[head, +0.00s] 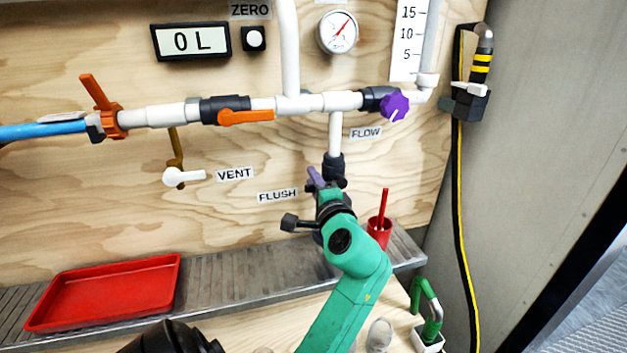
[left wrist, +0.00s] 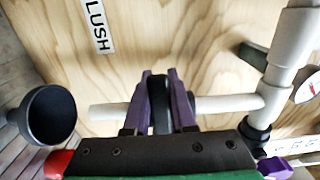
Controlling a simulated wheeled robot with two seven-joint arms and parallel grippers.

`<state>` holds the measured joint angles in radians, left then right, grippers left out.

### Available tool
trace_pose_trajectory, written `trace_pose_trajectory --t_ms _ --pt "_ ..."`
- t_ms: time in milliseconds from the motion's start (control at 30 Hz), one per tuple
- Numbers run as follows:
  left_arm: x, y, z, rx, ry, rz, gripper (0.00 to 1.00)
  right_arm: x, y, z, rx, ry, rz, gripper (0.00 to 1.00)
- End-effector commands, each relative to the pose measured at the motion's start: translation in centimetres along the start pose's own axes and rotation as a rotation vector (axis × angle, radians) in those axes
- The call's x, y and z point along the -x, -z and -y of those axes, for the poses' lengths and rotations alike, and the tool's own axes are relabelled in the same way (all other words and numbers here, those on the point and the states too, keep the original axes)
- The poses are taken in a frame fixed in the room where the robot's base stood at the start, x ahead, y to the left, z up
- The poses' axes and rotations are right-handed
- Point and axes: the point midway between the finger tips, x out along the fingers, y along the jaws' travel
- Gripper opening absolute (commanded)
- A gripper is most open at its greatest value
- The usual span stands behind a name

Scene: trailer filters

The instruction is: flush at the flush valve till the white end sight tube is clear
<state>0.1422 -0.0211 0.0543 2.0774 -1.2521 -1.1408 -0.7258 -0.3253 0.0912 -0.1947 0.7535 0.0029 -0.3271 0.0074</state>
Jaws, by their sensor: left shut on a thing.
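The flush valve (head: 334,168) is a dark fitting at the foot of a short white pipe, above the FLUSH label's right end. My left gripper (head: 322,184) covers its lower part. In the left wrist view, the purple fingers of my left gripper (left wrist: 160,100) are shut on a dark handle (left wrist: 159,108), with a white pipe (left wrist: 225,103) behind them. I cannot tell the handle's exact turn. A sight tube with a white end cannot be picked out for certain. A clear upright tube (head: 431,45) stands beside a scale at the upper right. My right gripper is not in view.
A purple FLOW knob (head: 394,106) and an orange handle (head: 245,117) sit on the white main pipe. A red tray (head: 105,291) and red cup (head: 379,231) stand on the metal shelf. A black-yellow cable (head: 461,220) hangs at right.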

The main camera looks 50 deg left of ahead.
Motion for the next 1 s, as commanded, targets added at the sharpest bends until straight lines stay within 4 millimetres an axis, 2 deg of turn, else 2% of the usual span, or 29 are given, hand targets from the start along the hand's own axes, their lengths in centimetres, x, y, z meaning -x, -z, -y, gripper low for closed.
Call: trace_pose_trajectory --t_ms 333,1000 --pt "0.0 0.0 0.0 0.001 0.001 0.000 0.00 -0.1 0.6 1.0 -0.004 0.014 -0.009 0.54" --pt "0.0 0.0 0.1 0.002 0.002 -0.001 0.00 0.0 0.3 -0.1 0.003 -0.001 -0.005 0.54"
